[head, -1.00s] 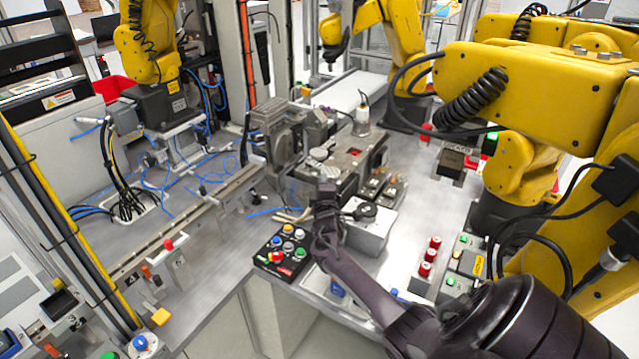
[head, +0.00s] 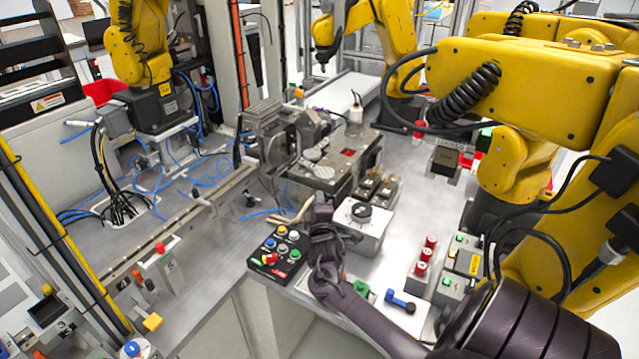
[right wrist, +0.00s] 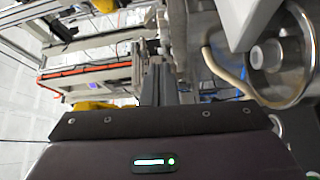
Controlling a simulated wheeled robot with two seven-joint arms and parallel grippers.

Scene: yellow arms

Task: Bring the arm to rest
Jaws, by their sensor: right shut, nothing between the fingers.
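My right arm reaches in from the lower right of the head view, dark purple. Its gripper (head: 320,212) is shut and empty, above the near edge of the grey workbench (head: 225,232). It is just right of the black button box (head: 279,252) and left of the grey box with a round black top (head: 361,222). In the right wrist view the gripper's fingers (right wrist: 158,85) are together, pointing away, with nothing between them. My left arm is not in view.
Yellow robot arms stand at the right (head: 540,85), the back (head: 396,35) and the left (head: 140,50).

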